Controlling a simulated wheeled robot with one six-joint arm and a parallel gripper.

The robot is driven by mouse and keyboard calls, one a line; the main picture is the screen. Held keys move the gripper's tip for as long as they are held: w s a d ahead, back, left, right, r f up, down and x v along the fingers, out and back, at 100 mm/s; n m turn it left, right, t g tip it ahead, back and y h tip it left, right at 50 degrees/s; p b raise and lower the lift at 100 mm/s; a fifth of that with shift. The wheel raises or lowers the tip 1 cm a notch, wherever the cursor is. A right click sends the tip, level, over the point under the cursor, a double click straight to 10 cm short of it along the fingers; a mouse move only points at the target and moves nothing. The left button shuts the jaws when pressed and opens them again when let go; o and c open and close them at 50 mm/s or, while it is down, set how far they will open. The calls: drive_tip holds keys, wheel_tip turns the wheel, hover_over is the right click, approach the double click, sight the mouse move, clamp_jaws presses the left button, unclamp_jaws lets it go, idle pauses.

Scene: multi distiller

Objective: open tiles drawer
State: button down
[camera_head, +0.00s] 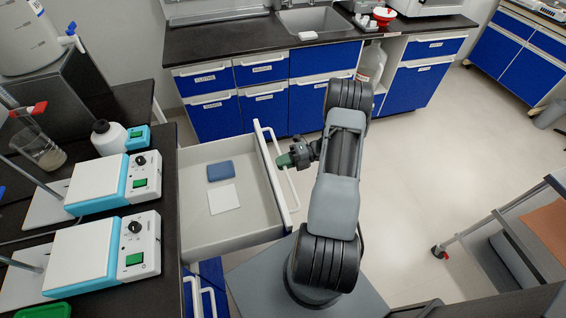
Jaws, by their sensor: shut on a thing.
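A drawer (240,223) stands pulled well out from under the dark bench at the left. Its inside is light grey, and a blue tile (221,171) and a white tile (224,199) lie flat in it. The drawer's front carries a white bar handle (292,187). My gripper (287,160) is at the far part of this handle, shut on it, outside the drawer front. The front's outer face and any label on it are mostly hidden from this view.
Two hotplate stirrers (93,183) (80,253) and a white bottle (109,137) stand on the left bench. Blue cabinets with a sink (318,20) line the back. A cart (520,235) stands at the right. The floor (430,150) between is clear.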

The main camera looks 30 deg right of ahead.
drive_tip(key=shift+s+f, duration=0.1)
drive_tip(key=c, duration=1.2)
unclamp_jaws()
drive_tip(key=shift+o, duration=0.2)
drive_tip(key=b+v, duration=0.1)
drive_tip(key=v, duration=1.2)
drive_tip(key=shift+d+b, duration=0.35)
drive_tip(key=shift+d, duration=0.05)
drive_tip(key=shift+s, duration=0.15)
